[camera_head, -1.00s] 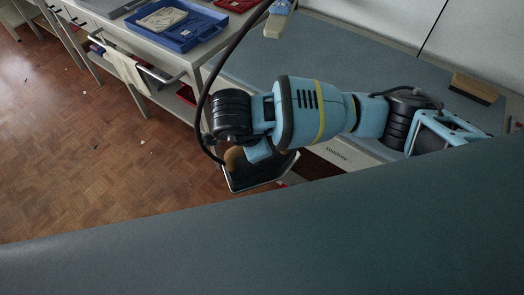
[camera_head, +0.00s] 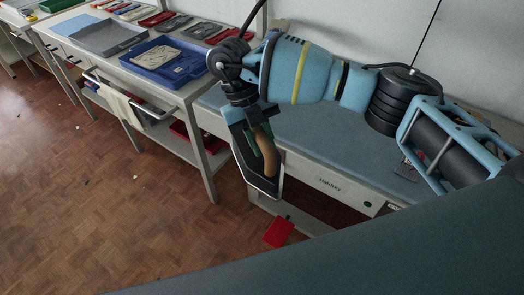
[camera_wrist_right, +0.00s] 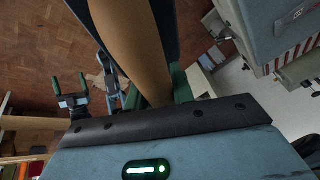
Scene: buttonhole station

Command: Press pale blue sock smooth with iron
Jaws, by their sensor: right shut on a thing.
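My right gripper (camera_head: 250,112) is shut on the brown handle of the iron (camera_head: 273,186). The iron hangs tilted in front of the long bench, its dark body edged in light metal, apart from any surface. In the right wrist view the brown handle (camera_wrist_right: 130,45) runs between the dark green fingers. My left gripper (camera_wrist_right: 70,90) seems to show small in the right wrist view, with two fingers apart and nothing between them. It is outside the head view. I cannot make out a pale blue sock in either view.
The long bench (camera_head: 300,135) has a blue-grey top with bare room. A side table holds a blue tray (camera_head: 152,69) with a beige item, a grey tray (camera_head: 88,32) and red trays. A red object (camera_head: 278,232) is below the bench. A blue-grey surface fills the lower right.

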